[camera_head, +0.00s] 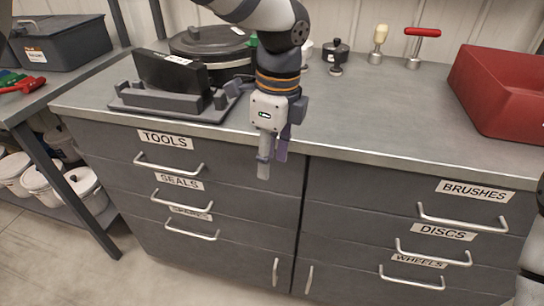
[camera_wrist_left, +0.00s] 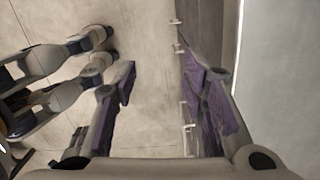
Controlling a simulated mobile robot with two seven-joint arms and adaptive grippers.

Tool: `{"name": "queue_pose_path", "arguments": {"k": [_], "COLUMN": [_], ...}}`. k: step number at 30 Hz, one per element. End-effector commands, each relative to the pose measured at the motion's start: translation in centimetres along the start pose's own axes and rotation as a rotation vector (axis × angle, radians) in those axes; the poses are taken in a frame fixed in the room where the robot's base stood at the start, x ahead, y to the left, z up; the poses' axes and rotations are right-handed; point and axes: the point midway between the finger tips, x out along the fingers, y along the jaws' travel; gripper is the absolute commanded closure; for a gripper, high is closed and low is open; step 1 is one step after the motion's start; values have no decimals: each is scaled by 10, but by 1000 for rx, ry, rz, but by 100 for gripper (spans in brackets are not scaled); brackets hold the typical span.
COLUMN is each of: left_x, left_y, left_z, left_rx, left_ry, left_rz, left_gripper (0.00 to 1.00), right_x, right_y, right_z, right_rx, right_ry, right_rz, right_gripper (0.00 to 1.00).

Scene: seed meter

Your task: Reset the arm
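My left gripper (camera_head: 273,160) points down in front of the counter's front edge, near the gap between the left and right drawer columns. In the left wrist view its two purple-padded fingers (camera_wrist_left: 166,85) stand well apart with nothing between them, so it is open and empty. Part of my right arm (camera_head: 534,245) shows at the right edge of the head view; its gripper is out of the frame.
The grey counter (camera_head: 390,125) holds a black fixture (camera_head: 170,100), a lidded round pot, small hand tools and a red bin (camera_head: 500,92). Below are closed, labelled drawers with protruding handles (camera_head: 168,165). A side shelf with a dark box (camera_head: 62,45) stands left. The floor in front is clear.

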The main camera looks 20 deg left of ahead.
Motion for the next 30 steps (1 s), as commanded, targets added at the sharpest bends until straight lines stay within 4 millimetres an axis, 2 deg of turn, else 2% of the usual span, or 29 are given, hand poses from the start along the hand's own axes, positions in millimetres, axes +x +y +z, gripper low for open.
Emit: {"name": "queue_pose_path", "arguments": {"k": [8, 10, 11, 14, 15, 17, 18, 20, 21, 24, 25, 27, 30], "left_x": [2, 22, 38, 116, 149, 195, 221, 252, 267, 285, 287, 287, 286], "left_y": [1, 7, 14, 52, 77, 117, 148, 196, 226, 291, 305, 329, 345], "left_z": [0, -4, -7, -21, -25, -28, -27, -20, -12, 13, 20, 34, 45], "left_rx": [-4, -42, -75, -289, -412, -618, -769, -998, -1145, -1441, -1507, -1615, -1689], "left_ry": [2, 25, 43, 128, 158, 186, 189, 169, 143, 56, 31, -14, -45], "left_rz": [3, 22, 37, 116, 155, 209, 240, 273, 281, 260, 247, 215, 184], "left_gripper": [61, 61, 61, 61, 61, 61, 61, 61, 61, 61, 61, 61, 61], "right_x": [0, 0, 0, 0, 0, 0, 0, 0, 0, 0, 0, 0, 0], "right_y": [0, 0, 0, 0, 0, 0, 0, 0, 0, 0, 0, 0, 0], "right_z": [0, 0, 0, 0, 0, 0, 0, 0, 0, 0, 0, 0, 0], "right_rx": [0, 0, 0, 0, 0, 0, 0, 0, 0, 0, 0, 0, 0], "right_ry": [0, 0, 0, -1, -1, -1, -1, -1, -1, 0, 0, 0, 1], "right_rz": [0, 0, 0, 0, 0, 0, 0, 0, 0, 0, 0, 0, 0], "right_gripper": [65, 65, 65, 65, 65, 65, 65, 65, 65, 65, 65, 65, 65]}}
